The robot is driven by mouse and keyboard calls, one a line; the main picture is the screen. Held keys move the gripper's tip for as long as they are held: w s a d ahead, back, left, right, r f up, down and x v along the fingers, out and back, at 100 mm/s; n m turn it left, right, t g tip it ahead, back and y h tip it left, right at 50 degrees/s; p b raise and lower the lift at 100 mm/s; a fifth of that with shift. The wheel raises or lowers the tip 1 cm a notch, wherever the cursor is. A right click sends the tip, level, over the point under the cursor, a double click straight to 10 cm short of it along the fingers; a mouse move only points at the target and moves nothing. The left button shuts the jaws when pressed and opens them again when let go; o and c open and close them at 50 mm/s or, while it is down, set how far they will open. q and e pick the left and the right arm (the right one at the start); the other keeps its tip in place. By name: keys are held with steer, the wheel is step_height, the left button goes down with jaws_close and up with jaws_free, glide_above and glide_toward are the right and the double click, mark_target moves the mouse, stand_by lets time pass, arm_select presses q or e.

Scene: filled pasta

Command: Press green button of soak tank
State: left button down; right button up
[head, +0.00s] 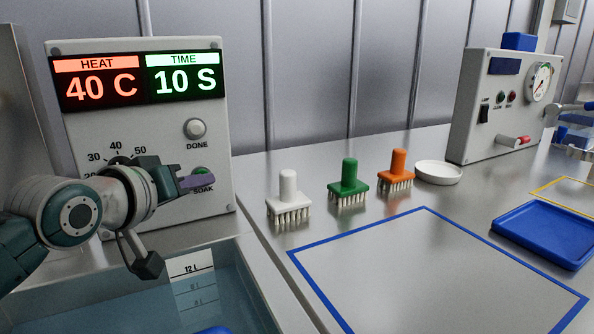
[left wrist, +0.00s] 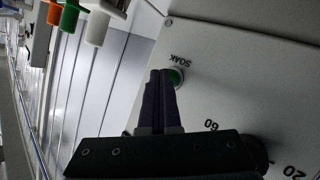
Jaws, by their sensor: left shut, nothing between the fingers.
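The soak tank's control panel (head: 150,120) stands at the left in the head view, with displays reading HEAT 40 C and TIME 10 S. The green button (head: 201,171) above the SOAK label is partly hidden by my left gripper (head: 197,181). In the left wrist view the green button (left wrist: 177,76) shows just beside the tips of my shut, empty left gripper (left wrist: 161,74). The tips overlap the button's edge in that view; I cannot tell whether they touch it. My right gripper is not in view.
Below the panel is the water-filled tank (head: 232,285). White (head: 288,186), green (head: 348,176) and orange (head: 397,164) brushes stand on the steel counter, near a white dish (head: 438,173). A blue tray (head: 545,236) lies at right. The blue-outlined area is clear.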

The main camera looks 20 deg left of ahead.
arm_select(q)
steer(key=shift+s+d+r+p, duration=0.15)
steer(key=shift+s+d+p, duration=0.2)
steer(key=shift+p, duration=0.1)
steer(key=shift+s+d, duration=0.1)
steer(key=shift+d, duration=0.1)
steer(key=shift+s+d+p, duration=0.2)
steer(key=shift+p, duration=0.25)
steer(key=shift+s+d+p, duration=1.35)
steer(key=shift+s+d, duration=0.05)
steer(key=shift+d, duration=0.25)
